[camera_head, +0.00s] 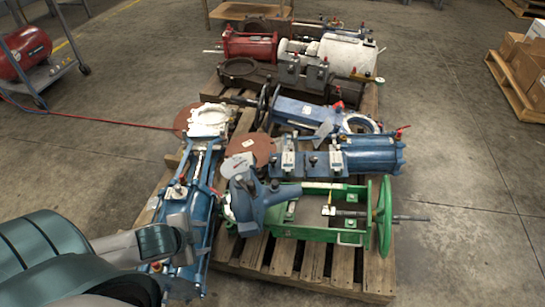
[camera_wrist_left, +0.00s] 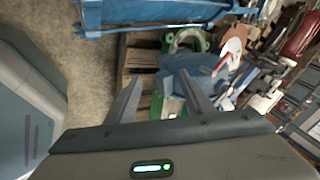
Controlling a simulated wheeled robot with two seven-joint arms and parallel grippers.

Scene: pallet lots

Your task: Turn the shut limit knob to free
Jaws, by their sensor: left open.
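My left gripper (camera_head: 184,240) reaches in from the lower left over the long blue actuator (camera_head: 203,180) at the pallet's left side. In the left wrist view its two fingers (camera_wrist_left: 163,78) are apart with nothing held between them. Small red knobs or levers show on the actuators, one on the long blue actuator (camera_head: 178,192) and one at the right end of the blue cylinder (camera_head: 401,130). None can be read as the shut limit knob, and no label or setting is legible. My right gripper is not in view.
A green actuator (camera_head: 317,234) with a green handwheel (camera_head: 385,217) lies at the pallet's front. A blue bracket-like body (camera_head: 262,202) rises beside my gripper. A red actuator (camera_head: 250,46) and white cylinder (camera_head: 345,53) lie at the back.

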